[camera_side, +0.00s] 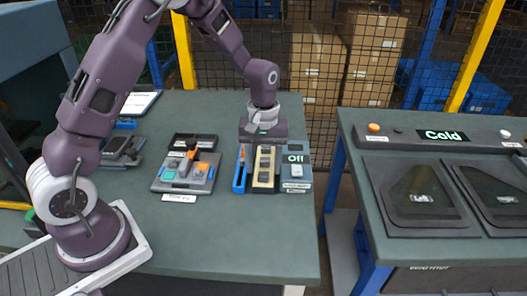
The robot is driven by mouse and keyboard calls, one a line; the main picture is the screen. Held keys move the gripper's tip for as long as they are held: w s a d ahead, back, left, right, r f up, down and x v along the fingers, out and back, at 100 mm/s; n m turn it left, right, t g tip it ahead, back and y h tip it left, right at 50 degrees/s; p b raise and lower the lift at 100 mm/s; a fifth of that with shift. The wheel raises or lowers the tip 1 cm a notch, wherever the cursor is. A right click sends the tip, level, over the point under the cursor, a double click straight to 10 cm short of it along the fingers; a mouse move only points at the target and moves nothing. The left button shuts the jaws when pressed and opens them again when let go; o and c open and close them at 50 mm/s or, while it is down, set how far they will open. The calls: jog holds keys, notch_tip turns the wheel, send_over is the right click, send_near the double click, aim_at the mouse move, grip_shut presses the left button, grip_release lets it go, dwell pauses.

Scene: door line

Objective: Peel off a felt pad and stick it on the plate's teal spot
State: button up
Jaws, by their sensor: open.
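My gripper (264,148) points straight down over a tan card (255,181) and is open; nothing shows held in it. Dark felt pads (264,170) sit in a column on the card, and the fingertips are close above its far end; I cannot tell if they touch a pad. A grey plate (182,185) lies to the left on the bench. It has a teal spot (169,171) at its left and an orange patch (201,167) at its right. A dark tool with an orange part rests across the plate's middle.
A blue tray (239,181) stands just left of the card, and a grey box (296,173) with an "Off" display stands just right. A second bench (370,135) with a "Cold" display is across a gap. The bench front is clear.

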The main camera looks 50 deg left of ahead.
aim_at(263, 176)
jog(key=shift+f, duration=1.3)
grip_shut()
jog(key=c, duration=0.7)
grip_release()
grip_shut()
jog(key=shift+r, duration=0.2)
jog(key=shift+r, duration=3)
